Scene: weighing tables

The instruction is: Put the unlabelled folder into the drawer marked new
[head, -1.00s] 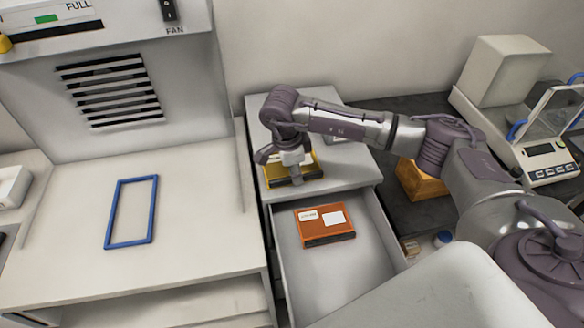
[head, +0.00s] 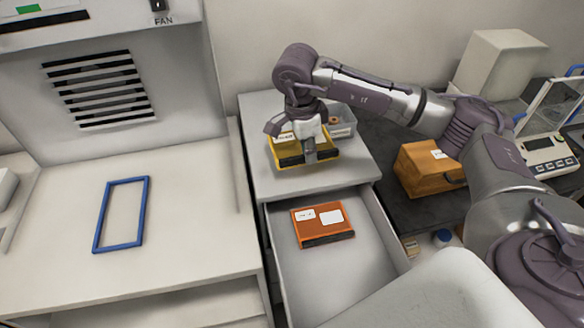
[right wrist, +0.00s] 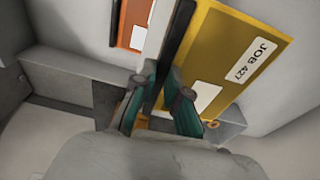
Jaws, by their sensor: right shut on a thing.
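My right gripper (head: 312,150) is shut on a yellow folder (head: 287,151) with a dark spine, held tilted over the grey cabinet top (head: 262,118). The right wrist view shows this folder (right wrist: 225,45) with a "JOB 427" label and a plain white patch, beside my gripper fingers (right wrist: 163,105). Below the cabinet top a drawer (head: 300,275) stands open. An orange folder (head: 322,232) with two white patches lies in it; it shows partly in the right wrist view (right wrist: 133,22). No drawer marking is visible. My left gripper is out of view.
A small grey tray (head: 345,128) stands on the cabinet top behind the yellow folder. A blue frame (head: 122,243) lies on the left bench. An orange-brown box (head: 430,172) and a balance (head: 548,145) stand on the dark counter at right. The drawer's front half is bare.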

